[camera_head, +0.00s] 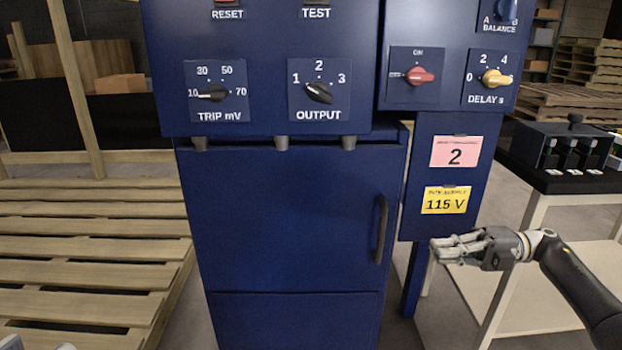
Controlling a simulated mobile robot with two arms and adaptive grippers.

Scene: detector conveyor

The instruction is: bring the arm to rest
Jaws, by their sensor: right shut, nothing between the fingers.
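My right gripper (462,248) reaches in from the right side in the head view. Its fingers are shut and empty, pointing left. It is in front of the lower part of the blue side panel, below the yellow 115 V card (446,200). I cannot tell whether it touches the panel. My right arm (577,277) runs from the gripper down to the lower right corner. My left gripper cannot be made out; only a small grey piece shows at the bottom left edge.
The blue cabinet (285,220) fills the middle, with knobs above and a dark door handle (381,228). A red switch (418,76) and yellow delay knob (496,78) are above the gripper. A table (540,186) with a black device stands right. Wooden slats (80,260) lie left.

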